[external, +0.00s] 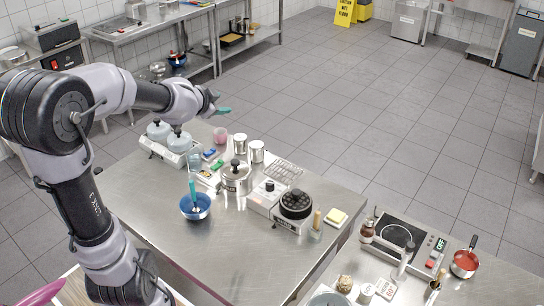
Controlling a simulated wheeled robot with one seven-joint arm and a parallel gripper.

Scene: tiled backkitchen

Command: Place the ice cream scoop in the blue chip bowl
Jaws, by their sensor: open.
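The blue chip bowl (187,211) stands on the steel table, left of the table's middle. A utensil with a teal handle (193,188), which looks like the ice cream scoop, stands nearly upright in the bowl. Its handle rises above the rim and its pale lower end is inside. My gripper (217,103) is open, high above the back part of the table, clear of the bowl and the scoop. A small teal piece shows at its tip; I cannot tell whether it is part of the gripper.
A lidded steel pot (237,181), metal canisters (257,152) and a pink cup (220,134) stand behind and right of the bowl. A round black waffle iron (296,204) is further right. The table front is clear. An induction hob (397,235) stands on the right counter.

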